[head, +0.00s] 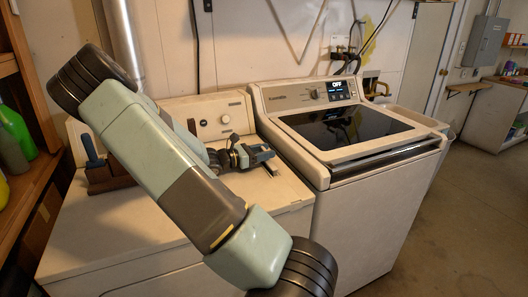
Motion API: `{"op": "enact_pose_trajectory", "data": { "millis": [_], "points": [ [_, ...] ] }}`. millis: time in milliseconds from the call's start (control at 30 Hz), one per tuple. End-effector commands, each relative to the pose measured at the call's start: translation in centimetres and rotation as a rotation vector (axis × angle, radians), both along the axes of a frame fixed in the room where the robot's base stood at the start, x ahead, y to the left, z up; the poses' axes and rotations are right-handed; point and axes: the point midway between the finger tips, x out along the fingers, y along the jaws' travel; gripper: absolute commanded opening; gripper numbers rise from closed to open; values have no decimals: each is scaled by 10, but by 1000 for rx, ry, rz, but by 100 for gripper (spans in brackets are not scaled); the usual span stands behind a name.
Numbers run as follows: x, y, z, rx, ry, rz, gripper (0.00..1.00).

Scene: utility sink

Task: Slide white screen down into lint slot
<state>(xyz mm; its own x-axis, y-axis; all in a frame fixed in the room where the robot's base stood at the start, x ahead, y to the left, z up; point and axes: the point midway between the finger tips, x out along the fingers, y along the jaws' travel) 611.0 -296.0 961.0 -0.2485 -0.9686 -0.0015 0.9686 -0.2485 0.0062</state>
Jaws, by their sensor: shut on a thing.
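My gripper (262,154) is above the right part of the white dryer's top (150,230), near its back. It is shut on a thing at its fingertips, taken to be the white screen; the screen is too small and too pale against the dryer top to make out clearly. A short dark mark, perhaps the lint slot (271,170), shows on the dryer top just below the fingertips. I cannot tell whether the screen touches the slot or is inside it. My arm crosses in front and hides much of the dryer top.
A white washer (365,195) with a dark glass lid stands close on the right. The dryer's control panel (224,118) rises behind my gripper. A dark brown holder (105,174) sits at the left. Shelves with green bottles (14,135) stand at the far left.

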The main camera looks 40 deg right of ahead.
Motion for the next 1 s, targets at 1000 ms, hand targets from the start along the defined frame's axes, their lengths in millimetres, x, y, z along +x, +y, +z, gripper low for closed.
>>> {"op": "enact_pose_trajectory", "data": {
  "millis": [1000],
  "points": [
    [0, 2, 42, 2, 4, 4, 81]
  ]
}}
